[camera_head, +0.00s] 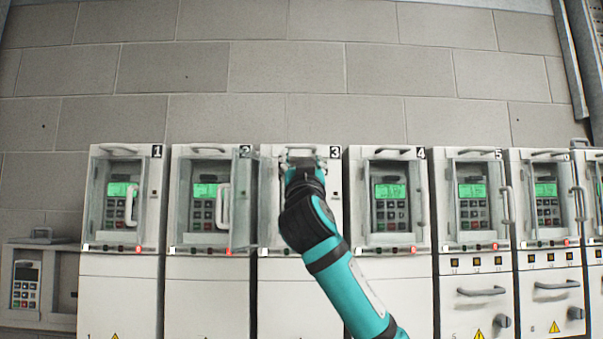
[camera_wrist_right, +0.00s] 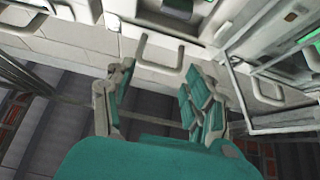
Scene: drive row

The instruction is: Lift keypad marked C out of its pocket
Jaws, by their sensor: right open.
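My right gripper (camera_head: 302,160) is at the upper front of cabinet 3 (camera_head: 265,225), and my arm covers most of its recess. No keypad can be seen there, and I cannot make out a letter C anywhere. A clear door (camera_head: 243,200) stands swung out at the left side of cabinet 3. In the right wrist view my right gripper (camera_wrist_right: 160,95) is open, with nothing between its fingers. A pale handle (camera_wrist_right: 158,50) shows beyond the fingers. My left gripper is not in view.
Neighbouring cabinets hold keypads with green screens behind clear doors, such as the one in cabinet 2 (camera_head: 205,205) and in cabinet 4 (camera_head: 390,205). Door handles jut out along the row. A low grey unit with a keypad (camera_head: 25,285) stands at the far left.

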